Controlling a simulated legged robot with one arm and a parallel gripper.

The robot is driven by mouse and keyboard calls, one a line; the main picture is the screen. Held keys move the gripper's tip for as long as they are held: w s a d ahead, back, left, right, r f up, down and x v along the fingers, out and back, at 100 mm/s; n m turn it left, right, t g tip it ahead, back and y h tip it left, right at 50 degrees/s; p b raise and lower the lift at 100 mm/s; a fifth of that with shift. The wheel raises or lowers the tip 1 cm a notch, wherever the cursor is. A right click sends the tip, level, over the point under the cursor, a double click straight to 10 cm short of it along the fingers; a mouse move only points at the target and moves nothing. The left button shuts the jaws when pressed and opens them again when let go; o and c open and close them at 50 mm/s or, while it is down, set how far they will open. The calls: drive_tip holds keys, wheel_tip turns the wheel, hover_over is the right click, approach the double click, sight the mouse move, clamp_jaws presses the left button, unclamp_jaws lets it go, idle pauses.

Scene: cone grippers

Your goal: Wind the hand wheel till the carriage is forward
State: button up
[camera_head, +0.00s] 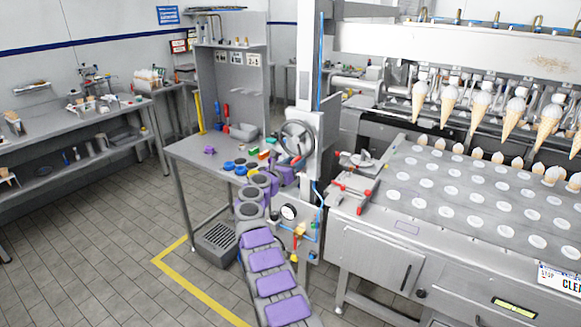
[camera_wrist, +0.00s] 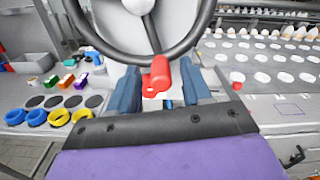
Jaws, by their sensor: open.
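The hand wheel (camera_head: 297,140) is a dark ring on a pale upright panel at the middle of the head view. In the wrist view its rim (camera_wrist: 108,50) and spokes fill the top. A red handle (camera_wrist: 160,76) stands out below the hub, near the rim's lower edge. My gripper (camera_wrist: 160,66) is open, its two blue-grey fingers on either side of the red handle, with visible gaps. In the head view my gripper (camera_head: 284,172) is just below the wheel, small and partly hidden. A row of grippers holding cones (camera_head: 481,97) hangs at right; which part is the carriage I cannot tell.
A side table (camera_head: 190,150) with coloured blocks and round pieces is left of the wheel. A perforated conveyor plate (camera_head: 450,190) lies right. A red-handled clamp fixture (camera_head: 355,185) sits close right of the panel. Tiled floor at left is free.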

drive_tip(key=b+v, duration=0.1)
drive_tip(key=v, duration=1.6)
drive_tip(key=shift+a, duration=0.15)
idle(0.6)
